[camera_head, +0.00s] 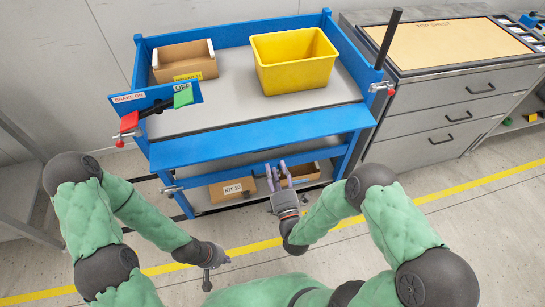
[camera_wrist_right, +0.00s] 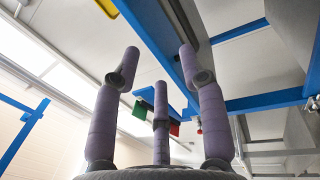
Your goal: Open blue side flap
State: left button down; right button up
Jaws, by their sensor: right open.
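A blue side flap (camera_head: 262,139) runs along the front of a blue cart, its broad face showing and sloping toward me. A red-tipped latch (camera_head: 381,87) sits at the right corner of the cart, and another red-tipped part (camera_head: 120,143) at the left. My right gripper (camera_head: 279,172) is open and empty, in front of and below the flap, apart from it. Its purple fingers (camera_wrist_right: 160,85) point up in the right wrist view, with blue framework (camera_wrist_right: 155,25) beyond them. My left gripper (camera_head: 207,282) hangs low at the front, away from the cart; its fingers are too small to read.
On the cart top stand a yellow bin (camera_head: 293,62) and a cardboard box (camera_head: 184,62). Boxes, one labelled KIT 10 (camera_head: 232,189), sit on the lower shelf. A blue bracket with a BRAKE ON label (camera_head: 130,98) juts left. A grey drawer cabinet (camera_head: 455,112) stands at right.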

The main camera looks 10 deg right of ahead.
jog(key=shift+s+f, duration=0.15)
jog(key=shift+s, duration=0.55)
jog(key=shift+s+f, duration=0.1)
jog(key=shift+s, duration=0.55)
